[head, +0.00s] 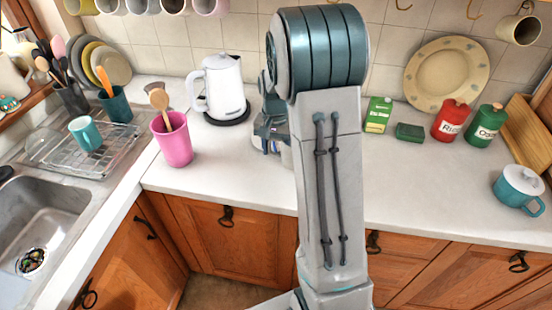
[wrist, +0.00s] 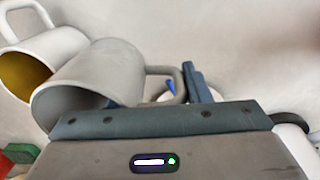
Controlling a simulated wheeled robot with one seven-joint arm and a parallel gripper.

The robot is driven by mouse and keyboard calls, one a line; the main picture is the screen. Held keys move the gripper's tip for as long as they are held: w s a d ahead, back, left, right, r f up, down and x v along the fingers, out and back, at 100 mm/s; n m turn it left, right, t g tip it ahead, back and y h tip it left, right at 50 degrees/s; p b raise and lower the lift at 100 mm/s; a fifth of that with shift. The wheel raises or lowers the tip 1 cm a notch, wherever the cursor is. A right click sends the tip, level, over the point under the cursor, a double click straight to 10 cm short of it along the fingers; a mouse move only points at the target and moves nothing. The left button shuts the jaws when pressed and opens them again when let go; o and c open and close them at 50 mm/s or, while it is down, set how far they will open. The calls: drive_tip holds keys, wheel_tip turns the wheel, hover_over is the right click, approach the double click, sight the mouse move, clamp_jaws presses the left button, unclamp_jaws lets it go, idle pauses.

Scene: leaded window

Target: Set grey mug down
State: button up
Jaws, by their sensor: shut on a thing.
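The grey mug (wrist: 95,78) fills the left middle of the wrist view, tilted in the picture, with its open mouth toward the lower left. Its handle (wrist: 178,82) points right, beside a blue finger of my gripper (wrist: 190,92). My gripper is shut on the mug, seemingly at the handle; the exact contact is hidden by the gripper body. In the head view my gripper (head: 268,138) is over the counter (head: 245,160), right of the white kettle. My arm hides most of the mug there, so I cannot tell whether it touches the counter.
A white mug with a mustard inside (wrist: 48,55) is close beside the grey mug. The kettle (head: 220,88) and pink pot (head: 172,140) stand left of my gripper. A green carton (head: 378,114), red tin (head: 450,120) and green tin (head: 485,127) stand right.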

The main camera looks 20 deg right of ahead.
drive_tip(key=shift+f, duration=2.4)
drive_tip(key=shift+f, duration=0.2)
drive_tip(key=o, duration=1.4)
